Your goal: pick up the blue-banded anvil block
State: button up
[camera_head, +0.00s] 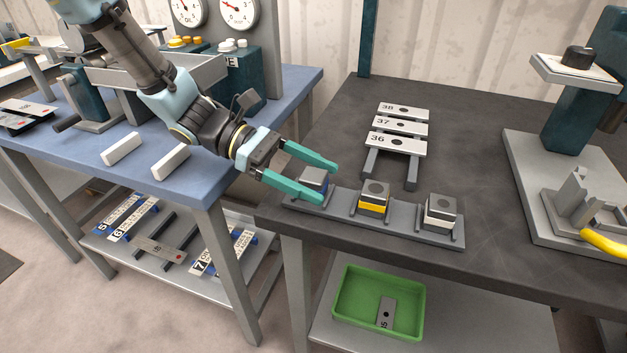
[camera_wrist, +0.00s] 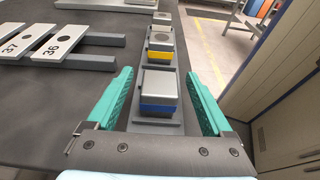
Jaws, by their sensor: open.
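The blue-banded anvil block (camera_wrist: 159,90) is a grey metal block with a blue band, seated at the near end of a dark grey rack (camera_head: 410,229). In the head view the blue-banded anvil block (camera_head: 314,180) is partly hidden by my gripper's fingers. My gripper (camera_head: 329,181) is open, with one teal finger on each side of the block. In the wrist view the block lies between and slightly beyond the fingers of my gripper (camera_wrist: 164,98), with a gap on both sides. Contact is not visible.
A yellow-banded block (camera_head: 372,196) and a white-banded block (camera_head: 439,210) sit further along the rack. Numbered plates (camera_head: 396,143) lie on two bars behind it. A press-like machine (camera_head: 570,150) stands at right. A green bin (camera_head: 378,305) is on the lower shelf.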

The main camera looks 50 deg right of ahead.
grip_shut()
dwell(0.7)
